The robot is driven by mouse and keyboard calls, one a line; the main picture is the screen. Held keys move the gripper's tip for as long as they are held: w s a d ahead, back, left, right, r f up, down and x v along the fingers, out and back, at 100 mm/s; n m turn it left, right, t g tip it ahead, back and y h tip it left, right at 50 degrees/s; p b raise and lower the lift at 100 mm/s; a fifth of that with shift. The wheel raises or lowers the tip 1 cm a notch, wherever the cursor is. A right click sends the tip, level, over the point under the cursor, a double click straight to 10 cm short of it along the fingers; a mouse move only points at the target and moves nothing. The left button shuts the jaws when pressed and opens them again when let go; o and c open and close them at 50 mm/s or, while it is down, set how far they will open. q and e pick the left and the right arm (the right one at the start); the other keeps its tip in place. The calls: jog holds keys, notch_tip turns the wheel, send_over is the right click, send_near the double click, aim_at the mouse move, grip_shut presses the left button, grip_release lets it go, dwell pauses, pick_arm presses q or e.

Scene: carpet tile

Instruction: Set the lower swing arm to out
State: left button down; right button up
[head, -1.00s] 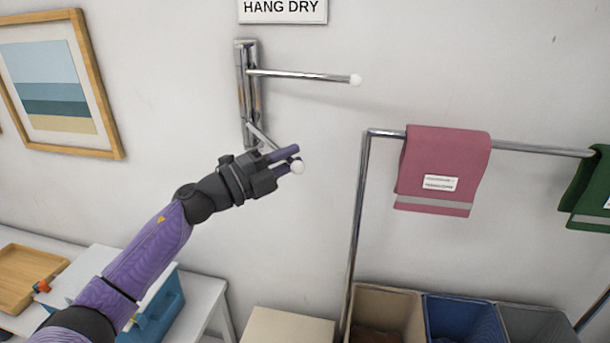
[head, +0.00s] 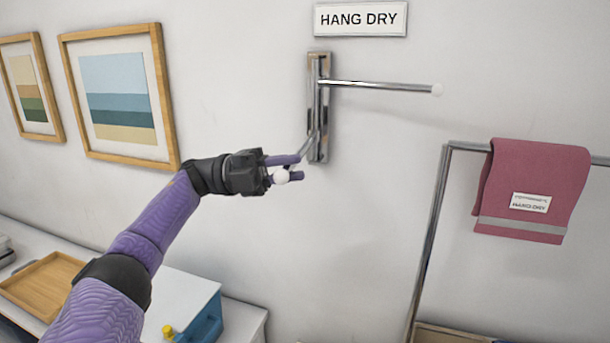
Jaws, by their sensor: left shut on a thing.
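The lower swing arm (head: 309,144) is a short chrome rod with a white ball tip (head: 281,177). It comes off the lower part of the chrome wall bracket (head: 319,110) and points out from the wall, toward the lower left. My left gripper (head: 283,168) is shut on the lower swing arm near its ball tip, with purple fingers on both sides of it. The upper swing arm (head: 380,86) reaches to the right from the bracket and ends in a white ball. My right gripper is not in view.
A "HANG DRY" sign (head: 361,19) is above the bracket. A chrome rail (head: 428,240) with a pink towel (head: 530,185) stands at right. Framed pictures (head: 120,97) hang at left. A wooden tray (head: 45,285) is on the white table below.

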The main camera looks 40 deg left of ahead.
pick_arm(q)
jog(key=shift+a, duration=0.2)
dwell(0.3)
jog(key=c, duration=0.6)
grip_release()
